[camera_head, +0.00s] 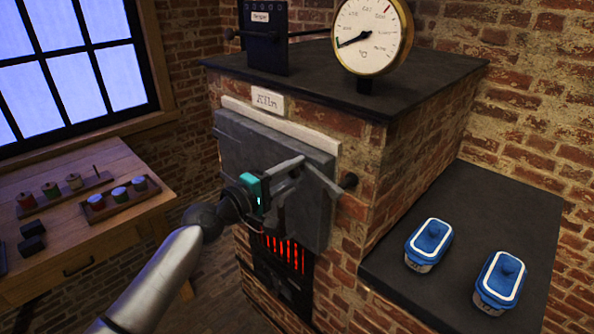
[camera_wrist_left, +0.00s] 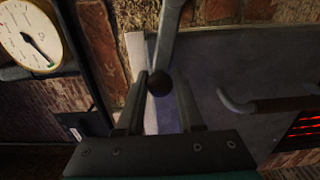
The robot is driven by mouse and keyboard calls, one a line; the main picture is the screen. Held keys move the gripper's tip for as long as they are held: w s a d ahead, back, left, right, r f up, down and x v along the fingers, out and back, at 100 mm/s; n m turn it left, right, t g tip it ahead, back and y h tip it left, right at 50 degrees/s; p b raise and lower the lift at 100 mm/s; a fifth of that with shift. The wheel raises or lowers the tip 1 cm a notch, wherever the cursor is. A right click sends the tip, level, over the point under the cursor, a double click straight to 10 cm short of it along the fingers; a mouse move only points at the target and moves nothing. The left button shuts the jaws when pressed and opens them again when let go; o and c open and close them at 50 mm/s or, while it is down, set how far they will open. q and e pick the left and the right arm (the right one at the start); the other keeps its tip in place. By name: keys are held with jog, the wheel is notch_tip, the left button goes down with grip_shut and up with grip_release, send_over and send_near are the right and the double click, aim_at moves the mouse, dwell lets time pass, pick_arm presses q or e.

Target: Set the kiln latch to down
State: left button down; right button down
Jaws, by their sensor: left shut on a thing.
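The kiln (camera_head: 365,190) is a brick block with a grey metal door (camera_head: 235,150) on its front. The latch (camera_head: 322,181) is a grey bar near the door's right edge, sloping down to the right in the head view. In the left wrist view, the latch bar (camera_wrist_left: 168,35) runs from the top edge to a dark round knob (camera_wrist_left: 158,83). My left gripper (camera_head: 297,166) is shut on the latch, with the knob between its fingers (camera_wrist_left: 160,92). The gripper partly hides the latch in the head view. My right gripper is not in view.
A wood-gripped door handle (camera_wrist_left: 275,103) is beside the latch. Red glowing bars (camera_head: 285,253) are below the door. A gauge (camera_head: 371,37) and dark box (camera_head: 266,40) stand on top.

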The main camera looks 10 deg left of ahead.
pick_arm(q)
jog(key=shift+w+a+f+n+b, duration=0.1)
jog(key=shift+f+n+b, duration=0.25)
jog(key=shift+f+n, duration=1)
jog(key=shift+r+n, duration=0.15)
jog(key=shift+n, duration=0.1)
jog(key=c, duration=0.5)
grip_release()
jog(key=shift+c, duration=0.2)
jog(key=b+v, duration=0.1)
jog(key=v, duration=1.4)
jog(key=shift+b, duration=0.35)
jog(key=shift+a, duration=0.1)
